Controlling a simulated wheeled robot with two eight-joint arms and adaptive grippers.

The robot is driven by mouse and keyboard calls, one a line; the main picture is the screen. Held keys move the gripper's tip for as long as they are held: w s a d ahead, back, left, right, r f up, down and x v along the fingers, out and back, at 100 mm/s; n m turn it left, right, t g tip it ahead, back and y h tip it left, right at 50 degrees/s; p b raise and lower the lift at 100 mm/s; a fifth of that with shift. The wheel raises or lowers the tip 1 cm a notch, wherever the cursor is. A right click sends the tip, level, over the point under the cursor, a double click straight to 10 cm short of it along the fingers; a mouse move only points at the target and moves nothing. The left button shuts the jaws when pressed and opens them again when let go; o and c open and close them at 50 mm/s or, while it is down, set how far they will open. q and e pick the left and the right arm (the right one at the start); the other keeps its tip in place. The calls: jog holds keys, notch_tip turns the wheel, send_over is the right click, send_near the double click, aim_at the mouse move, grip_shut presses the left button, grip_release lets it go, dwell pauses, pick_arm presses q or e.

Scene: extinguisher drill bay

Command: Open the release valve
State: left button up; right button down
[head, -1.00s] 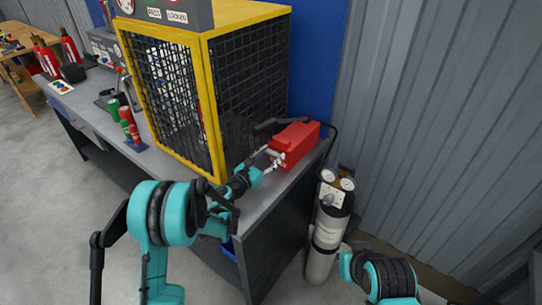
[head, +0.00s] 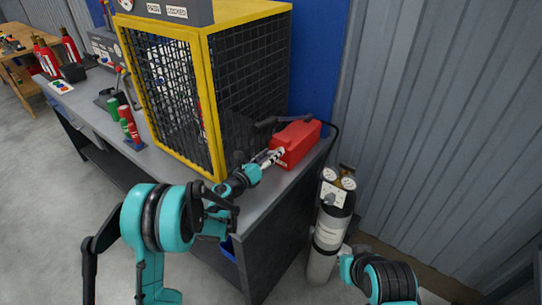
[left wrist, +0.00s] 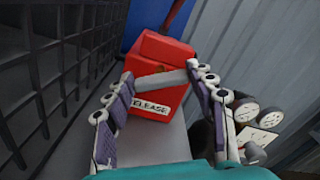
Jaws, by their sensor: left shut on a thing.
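The red release valve box (head: 297,141) sits at the right end of the bench, beside the mesh cage. In the left wrist view the box (left wrist: 160,55) carries a white label reading "RELEASE" and a flat grey handle bar (left wrist: 162,81) across its front. My left gripper (head: 273,157) is at the box's front face. Its two fingers (left wrist: 163,90) are shut on the grey bar, one at each end, with the bar slightly tilted. Part of the box's front is hidden by the fingers. My right arm shows at the lower right, but its gripper is out of view.
The yellow-framed mesh cage (head: 212,85) stands close on the left of my left gripper. A gas cylinder (head: 327,235) with gauges stands on the floor right of the bench (head: 262,208). A corrugated wall is behind. Green and red cylinders stand farther left.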

pick_arm(q)
jog(key=shift+n, duration=0.7)
jog(key=o, duration=1.2)
jog(key=shift+c, duration=0.2)
jog(key=v, duration=1.2)
